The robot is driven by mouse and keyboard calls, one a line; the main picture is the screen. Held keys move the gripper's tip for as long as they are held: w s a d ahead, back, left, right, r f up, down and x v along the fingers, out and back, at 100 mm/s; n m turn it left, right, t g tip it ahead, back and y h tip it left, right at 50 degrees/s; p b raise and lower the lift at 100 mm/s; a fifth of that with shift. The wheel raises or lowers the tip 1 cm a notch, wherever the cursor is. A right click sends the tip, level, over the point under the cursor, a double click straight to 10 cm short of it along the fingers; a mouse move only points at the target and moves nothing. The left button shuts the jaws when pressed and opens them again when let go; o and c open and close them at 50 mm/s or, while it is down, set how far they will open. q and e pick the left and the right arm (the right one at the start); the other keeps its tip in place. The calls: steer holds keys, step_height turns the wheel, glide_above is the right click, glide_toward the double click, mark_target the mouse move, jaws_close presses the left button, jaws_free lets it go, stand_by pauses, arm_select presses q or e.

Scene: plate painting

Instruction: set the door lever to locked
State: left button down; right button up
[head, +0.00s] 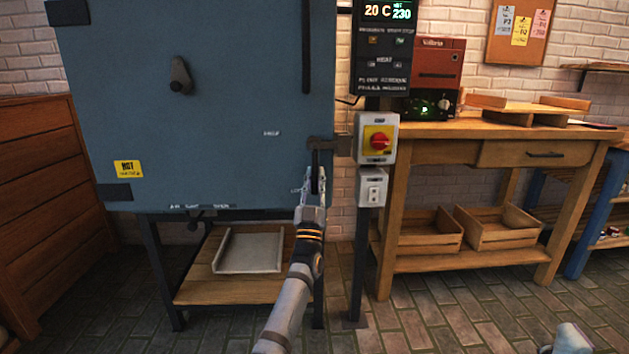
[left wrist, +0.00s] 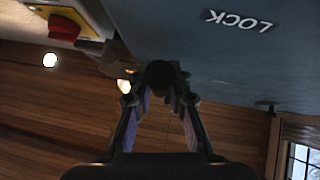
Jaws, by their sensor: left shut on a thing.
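The blue-grey kiln door (head: 220,90) is shut and fills the left of the head view. Its dark door lever (head: 315,160) hangs about straight down from a bracket at the door's right edge. The word LOCK shows on the door to the left of the lever, and large in the left wrist view (left wrist: 238,20). My left gripper (head: 314,184) is shut on the lower part of the lever. In the left wrist view the lever's dark round end (left wrist: 160,75) sits between the fingertips.
A red rotary switch (head: 379,141) on a yellow plate stands on a post just right of the lever. A wooden workbench (head: 480,150) with crates beneath is further right. A low wooden shelf with a tray (head: 250,252) is under the kiln.

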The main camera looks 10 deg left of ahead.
arm_select(q)
steer(key=c, duration=1.3)
jaws_free()
steer(key=shift+d, duration=0.15)
steer(key=shift+o, duration=0.2)
steer(key=v, duration=0.7)
steer(key=shift+s+f, duration=0.1)
steer(key=shift+f, duration=0.15)
